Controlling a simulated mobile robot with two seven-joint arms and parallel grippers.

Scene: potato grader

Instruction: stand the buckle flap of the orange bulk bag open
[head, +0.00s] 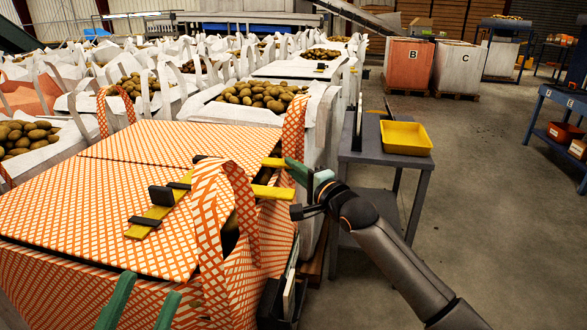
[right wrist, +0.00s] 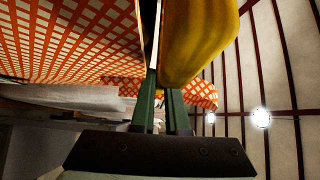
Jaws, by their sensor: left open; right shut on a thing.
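The orange-and-white checked bulk bag (head: 150,255) fills the left foreground of the head view. Its top lies nearly flat, with a seam between two panels. A yellow strap (head: 150,218) with black buckle pieces (head: 161,196) crosses the near panel. Orange lifting loops (head: 208,235) stand in front of the right corner. My right gripper (head: 292,174) is at the bag's right edge, beside two yellow strips (head: 272,192). In the right wrist view its green fingers (right wrist: 160,100) are shut on a thin edge, seemingly the buckle flap; a yellow piece (right wrist: 200,40) bulges beside them. My left gripper (head: 140,305) is open, low over the bag's front.
A grey side table (head: 385,150) with a yellow tray (head: 405,138) stands just right of the bag. Potato-filled white bags (head: 250,108) crowd the back left. Bins marked B (head: 410,65) and C (head: 456,68) stand behind. The floor at right is open.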

